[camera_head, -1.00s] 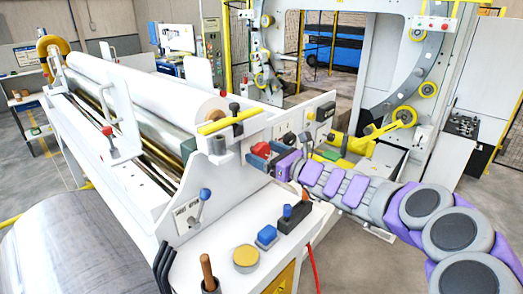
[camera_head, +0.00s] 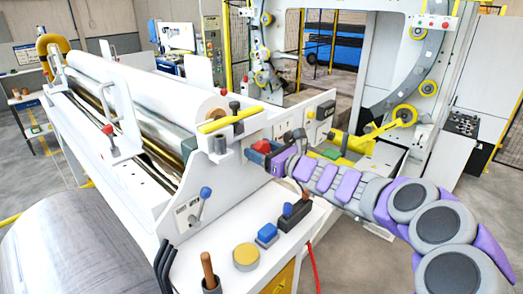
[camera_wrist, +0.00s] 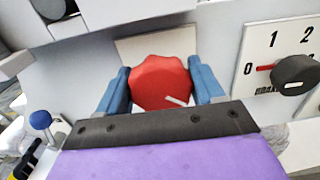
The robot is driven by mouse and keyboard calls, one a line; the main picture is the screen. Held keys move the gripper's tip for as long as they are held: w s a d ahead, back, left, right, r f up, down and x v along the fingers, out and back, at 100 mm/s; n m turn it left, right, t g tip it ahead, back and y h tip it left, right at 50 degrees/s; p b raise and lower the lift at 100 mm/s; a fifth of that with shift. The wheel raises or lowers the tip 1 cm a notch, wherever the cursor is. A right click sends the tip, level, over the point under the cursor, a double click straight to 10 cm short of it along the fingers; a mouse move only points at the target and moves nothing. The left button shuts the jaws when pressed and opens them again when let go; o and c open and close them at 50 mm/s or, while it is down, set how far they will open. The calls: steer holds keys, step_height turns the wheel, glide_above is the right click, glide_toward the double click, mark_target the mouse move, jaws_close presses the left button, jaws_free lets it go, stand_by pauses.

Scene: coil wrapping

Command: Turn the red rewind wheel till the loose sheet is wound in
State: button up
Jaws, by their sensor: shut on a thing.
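The red rewind wheel (camera_wrist: 160,82) is a scalloped knob with a white mark at its lower right, on the machine's pale end panel. My gripper (camera_wrist: 162,88) has a blue finger on each side of the wheel and is shut on it. In the head view, the wheel (camera_head: 262,146) shows only as a small red patch beside my gripper (camera_head: 268,156). The large white roll (camera_head: 155,85) lies along the machine, with a shiny sheet surface (camera_head: 150,125) below it. Whether any sheet hangs loose cannot be told.
A dial with a black knob (camera_wrist: 294,75) and red pointer at 0 sits right of the wheel. A yellow bar (camera_head: 230,119) lies above the wheel.

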steer(key=shift+c, duration=0.4)
steer(key=shift+f+n+b, duration=0.1)
steer(key=shift+n+b, duration=0.6)
steer(key=shift+n, duration=0.1)
steer(key=o, duration=1)
steer(key=b+v, duration=0.1)
steer(key=v, duration=1.6)
steer(key=shift+s+d, duration=0.15)
steer(key=shift+d, duration=0.05)
